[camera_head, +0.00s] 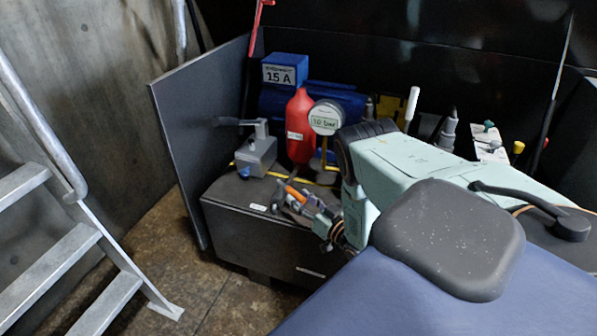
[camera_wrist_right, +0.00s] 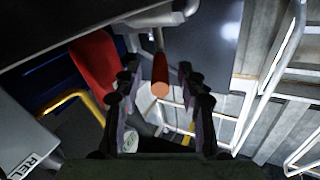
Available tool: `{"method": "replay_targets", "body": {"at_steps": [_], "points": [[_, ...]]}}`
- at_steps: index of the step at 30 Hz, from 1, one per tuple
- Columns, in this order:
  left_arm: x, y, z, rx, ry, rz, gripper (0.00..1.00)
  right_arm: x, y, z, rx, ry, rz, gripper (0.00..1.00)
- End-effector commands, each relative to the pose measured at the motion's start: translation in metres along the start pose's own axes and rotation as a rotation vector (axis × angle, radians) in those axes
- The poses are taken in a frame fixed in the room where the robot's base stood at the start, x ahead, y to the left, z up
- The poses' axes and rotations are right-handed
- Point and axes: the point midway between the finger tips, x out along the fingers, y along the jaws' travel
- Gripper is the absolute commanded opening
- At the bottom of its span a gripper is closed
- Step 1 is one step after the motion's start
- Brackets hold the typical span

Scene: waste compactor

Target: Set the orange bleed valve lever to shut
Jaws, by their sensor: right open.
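The orange bleed valve lever (camera_head: 295,193) shows as a short orange bar at the front of the dark cabinet, partly hidden by my right gripper (camera_head: 286,202). In the right wrist view the lever's orange grip (camera_wrist_right: 160,77) points toward the camera, between the two fingers of my right gripper (camera_wrist_right: 160,92). The fingers are apart, with a gap on both sides of the grip. I cannot tell how deep the grip lies between them. The lever's valve body is not clear in either view. My left gripper is not in view.
A metal stair (camera_head: 75,250) stands at left. Bare floor (camera_head: 185,265) lies between stair and cabinet.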

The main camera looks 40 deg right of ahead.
Motion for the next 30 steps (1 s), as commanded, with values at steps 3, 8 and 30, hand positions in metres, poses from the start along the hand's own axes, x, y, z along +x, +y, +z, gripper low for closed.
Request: {"method": "replay_targets", "body": {"at_steps": [3,8,30], "points": [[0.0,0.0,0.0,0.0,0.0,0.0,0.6,-0.025,0.001,0.0,0.003,-0.003,0.004,0.4],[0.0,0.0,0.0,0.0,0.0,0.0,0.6,-0.059,0.001,0.0,0.001,-0.001,0.005,0.4],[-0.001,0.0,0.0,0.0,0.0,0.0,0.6,-0.104,-0.001,-0.003,0.0,0.005,0.0,0.34]]}}
